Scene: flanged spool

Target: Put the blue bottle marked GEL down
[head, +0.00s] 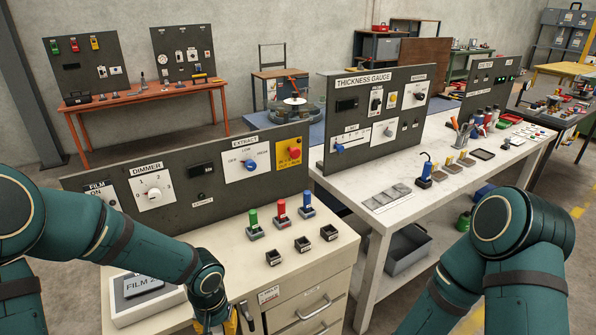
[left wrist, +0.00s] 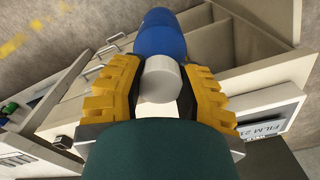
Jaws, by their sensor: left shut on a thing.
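In the left wrist view, a blue bottle (left wrist: 160,34) with a white cap (left wrist: 160,80) is between the yellow fingers of my left gripper (left wrist: 158,72), which is shut on it. The cap faces the camera and the blue body points away. No GEL marking shows on the part I see. In the head view, only the yellow fingers of my left gripper (head: 231,323) show at the bottom edge, by the front of the cream cabinet (head: 335,255); the bottle is hidden or out of frame there. My right arm is at the right, but its gripper is out of view.
Green (head: 254,224), red (head: 281,210) and blue (head: 307,204) handled pieces and several small black holders (head: 302,245) stand on the cabinet top. A white tray (head: 150,308) with a FILM box is at left. A white table (head: 375,225) stands right.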

